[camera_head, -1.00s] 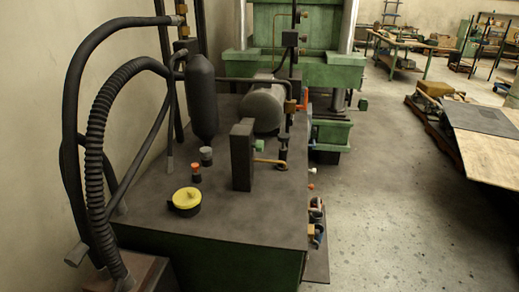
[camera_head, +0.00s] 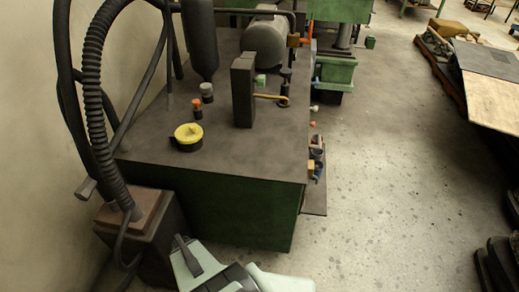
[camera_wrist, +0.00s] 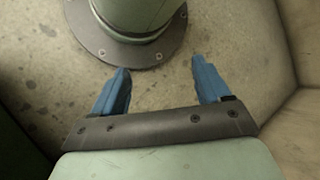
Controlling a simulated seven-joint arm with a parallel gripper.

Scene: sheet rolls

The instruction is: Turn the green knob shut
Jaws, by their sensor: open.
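A small green knob (camera_head: 260,80) shows in the head view beside the upright dark block (camera_head: 243,90) on top of the green-sided tank (camera_head: 235,150). It is small and partly hidden by the block, so its turn position cannot be told. My gripper (camera_wrist: 162,86) shows in the wrist view with its two blue fingers apart and nothing between them. It points at the floor near a round flanged base, far from the knob. The gripper itself is not in the head view; only pale parts of my arm show at its bottom edge.
A yellow-lidded cap (camera_head: 187,133), an orange-topped cap (camera_head: 196,104) and a grey cylinder (camera_head: 264,42) sit on the tank. Thick black hoses (camera_head: 93,90) loop at the left by the wall. Open floor (camera_head: 390,200) lies to the right, with boards (camera_head: 495,75) beyond.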

